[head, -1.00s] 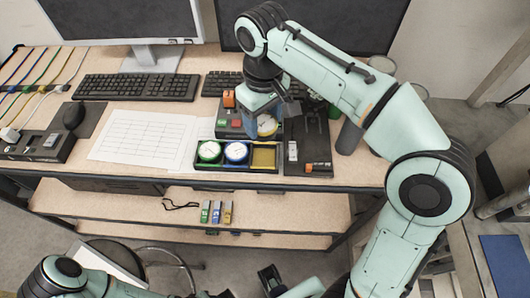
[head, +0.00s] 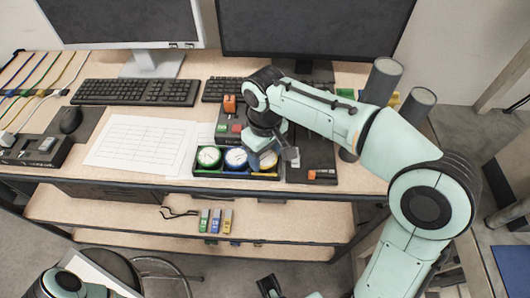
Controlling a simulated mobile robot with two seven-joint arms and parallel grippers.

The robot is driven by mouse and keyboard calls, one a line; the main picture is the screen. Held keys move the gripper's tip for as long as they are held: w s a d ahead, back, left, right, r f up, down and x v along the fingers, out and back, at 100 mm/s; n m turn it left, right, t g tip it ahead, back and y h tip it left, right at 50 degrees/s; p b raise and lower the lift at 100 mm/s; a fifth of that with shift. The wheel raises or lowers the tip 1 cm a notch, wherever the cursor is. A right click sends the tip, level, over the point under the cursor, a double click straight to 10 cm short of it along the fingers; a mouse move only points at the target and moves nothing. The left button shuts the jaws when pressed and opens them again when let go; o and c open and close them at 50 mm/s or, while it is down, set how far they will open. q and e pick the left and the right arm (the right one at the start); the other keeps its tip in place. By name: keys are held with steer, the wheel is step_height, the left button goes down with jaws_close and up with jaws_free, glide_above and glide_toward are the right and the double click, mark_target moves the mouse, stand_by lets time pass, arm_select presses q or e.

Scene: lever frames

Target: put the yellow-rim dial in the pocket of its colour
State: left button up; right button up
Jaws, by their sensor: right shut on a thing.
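The yellow-rim dial (head: 269,161) has a pale face and is partly hidden under my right gripper (head: 264,154). My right gripper is shut on it, over the right end of a black tray (head: 222,176). The yellow pocket (head: 263,176) is at that end, mostly covered by the gripper and dial. I cannot tell whether the dial touches the pocket floor. A green-rim dial (head: 209,157) and a blue-rim dial (head: 236,158) sit in the other pockets. A dark part at the bottom edge looks like my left gripper (head: 269,285); its jaws are unclear.
Paper sheets (head: 135,143) lie to the left. Keyboards (head: 137,91) and monitors stand behind. Small coloured blocks (head: 216,220) rest on the lower shelf.

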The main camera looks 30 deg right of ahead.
mark_target(265, 157)
steer(key=shift+f, duration=0.1)
steer(key=shift+s+f+b, duration=0.15)
steer(key=shift+f+b, duration=0.15)
steer(key=shift+f, duration=0.3)
steer(key=o, duration=1.2)
steer(key=shift+r+p, duration=0.3)
steer(key=shift+r, duration=0.15)
step_height(265, 157, up, 13)
steer(key=p, duration=0.3)
steer(key=shift+f, duration=0.2)
